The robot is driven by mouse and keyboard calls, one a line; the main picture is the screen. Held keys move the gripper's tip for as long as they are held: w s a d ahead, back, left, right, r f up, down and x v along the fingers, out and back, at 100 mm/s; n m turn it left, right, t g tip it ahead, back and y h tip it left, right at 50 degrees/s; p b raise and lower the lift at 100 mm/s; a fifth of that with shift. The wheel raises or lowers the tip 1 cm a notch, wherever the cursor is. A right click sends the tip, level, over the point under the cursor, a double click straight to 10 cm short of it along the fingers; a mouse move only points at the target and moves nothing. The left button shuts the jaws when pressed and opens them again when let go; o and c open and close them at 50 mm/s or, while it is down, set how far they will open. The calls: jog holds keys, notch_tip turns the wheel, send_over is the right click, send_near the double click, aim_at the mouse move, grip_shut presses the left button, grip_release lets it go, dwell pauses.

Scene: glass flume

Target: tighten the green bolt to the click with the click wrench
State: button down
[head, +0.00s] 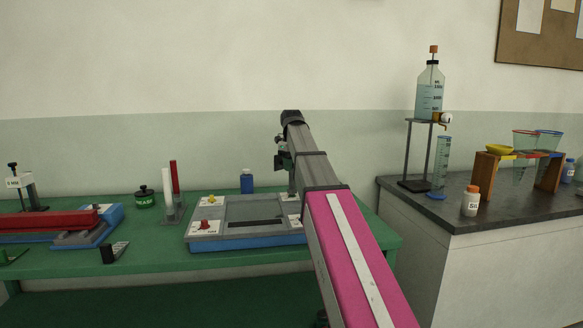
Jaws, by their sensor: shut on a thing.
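A grey-and-blue fixture (234,244) lies on the green bench, with a yellow knob-like head (211,199) at its back left corner and a red one (205,224) at its front left. Its right end is partly behind my arm. I cannot make out the green bolt; that end is small and partly covered. My gripper (290,172) points down over the back right part of the fixture. It is shut on what appears to be the click wrench, of which only a thin pale part shows below the jaws. Whether it touches a bolt cannot be told.
On the green bench (160,262) stand a blue bottle (247,182), a dark green jar (145,198), a red-and-clear upright piece (174,190) and a red bar device (45,224). A dark counter (450,216) with glassware stands at right. The bench's front middle is clear.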

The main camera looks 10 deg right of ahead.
jog(key=shift+r, duration=2.35)
